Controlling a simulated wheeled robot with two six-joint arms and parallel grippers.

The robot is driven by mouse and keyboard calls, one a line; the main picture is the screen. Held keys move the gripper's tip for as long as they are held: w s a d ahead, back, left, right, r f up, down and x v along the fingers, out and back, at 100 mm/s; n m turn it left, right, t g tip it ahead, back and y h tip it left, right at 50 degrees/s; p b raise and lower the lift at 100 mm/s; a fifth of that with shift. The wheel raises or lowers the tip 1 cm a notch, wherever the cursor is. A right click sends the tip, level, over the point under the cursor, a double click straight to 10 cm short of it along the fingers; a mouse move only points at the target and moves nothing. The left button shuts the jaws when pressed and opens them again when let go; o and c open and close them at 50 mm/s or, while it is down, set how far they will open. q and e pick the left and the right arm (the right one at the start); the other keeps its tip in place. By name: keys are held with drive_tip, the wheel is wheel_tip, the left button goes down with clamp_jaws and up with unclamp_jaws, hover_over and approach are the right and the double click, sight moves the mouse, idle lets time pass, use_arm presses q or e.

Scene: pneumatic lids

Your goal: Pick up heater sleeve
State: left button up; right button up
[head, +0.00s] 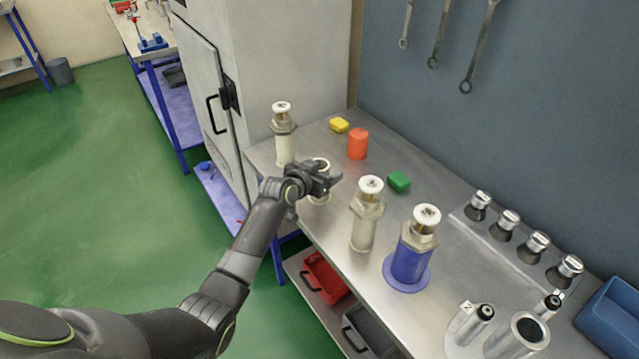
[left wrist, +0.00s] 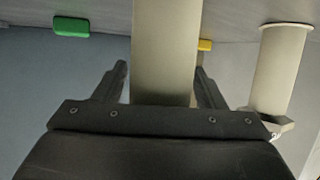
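A plain cream cylinder, which I take to be the heater sleeve (head: 322,165), stands on the metal bench with its upper rim showing behind my left gripper (head: 333,184). Its middle is partly hidden by the gripper in the head view. In the left wrist view, the cream cylinder (left wrist: 166,50) runs between the two fingers of my left gripper (left wrist: 163,85). The fingers are apart, one on each side, with a small gap on the left; contact on the right is unclear. My right gripper is not in view.
Cream bodies with hex collars and white caps stand near: one behind left (head: 284,145), one to the right (head: 364,215), one in a blue holder (head: 410,262). An orange cylinder (head: 358,144), yellow block (head: 339,125) and green block (head: 398,182) lie beyond.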

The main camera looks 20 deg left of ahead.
use_arm(q)
drive_tip(key=c, duration=0.9)
